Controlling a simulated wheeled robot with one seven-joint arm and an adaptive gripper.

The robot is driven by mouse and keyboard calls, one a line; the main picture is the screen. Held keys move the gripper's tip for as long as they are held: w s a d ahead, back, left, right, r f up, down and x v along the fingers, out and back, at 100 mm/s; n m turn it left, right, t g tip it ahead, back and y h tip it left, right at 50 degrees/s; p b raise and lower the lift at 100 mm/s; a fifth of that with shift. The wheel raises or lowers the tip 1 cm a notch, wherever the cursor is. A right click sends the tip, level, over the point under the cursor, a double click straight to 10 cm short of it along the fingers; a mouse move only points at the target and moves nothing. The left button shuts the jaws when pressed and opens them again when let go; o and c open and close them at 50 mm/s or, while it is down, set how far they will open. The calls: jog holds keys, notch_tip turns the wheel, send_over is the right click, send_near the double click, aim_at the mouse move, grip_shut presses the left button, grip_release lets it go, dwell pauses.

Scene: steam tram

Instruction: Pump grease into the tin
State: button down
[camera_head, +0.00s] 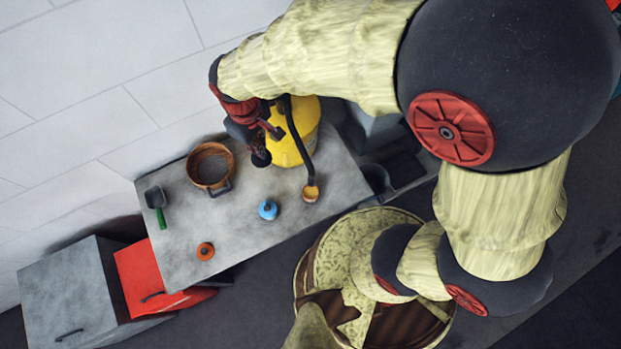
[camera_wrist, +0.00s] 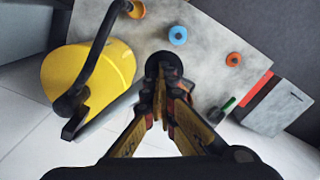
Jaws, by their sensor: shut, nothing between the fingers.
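A yellow grease drum (camera_head: 300,130) stands at the back edge of the grey bench; it also shows in the wrist view (camera_wrist: 92,75). A black curved hose (camera_head: 295,135) runs from its top toward a small orange-rimmed tin (camera_head: 311,194), which shows at the top of the wrist view (camera_wrist: 136,9). My gripper (camera_head: 268,140) is beside the drum, on its left. In the wrist view my gripper's fingers (camera_wrist: 164,90) are together and empty. A round black knob or cup (camera_wrist: 160,62) lies just beyond the fingertips; whether they touch it I cannot tell.
On the bench (camera_head: 240,235) are a brown-rimmed pan (camera_head: 210,167), a blue round item (camera_head: 268,209), an orange round item (camera_head: 205,251) and a green-handled scoop (camera_head: 157,205). Red (camera_head: 140,268) and grey (camera_head: 70,290) boxes stand left.

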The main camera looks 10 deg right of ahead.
jog(key=shift+r+p, duration=2.05)
jog(key=shift+r, duration=1.3)
notch_tip(320, 180, up, 6)
jog(key=p, duration=0.4)
jog(key=s+d+f+m+t+b, duration=0.2)
jog(key=d+f+b, duration=0.4)
jog(key=d+b, duration=0.5)
jog(key=s+d+f+m+t+b, duration=0.3)
jog(key=d+b, duration=0.8)
jog(key=b, duration=0.8)
notch_tip(320, 180, down, 4)
jog(key=s+m, duration=0.2)
jog(key=m, duration=0.1)
jog(key=shift+s+d+m+t, duration=0.25)
jog(key=shift+d+m+t, duration=0.05)
jog(key=shift+d, duration=0.05)
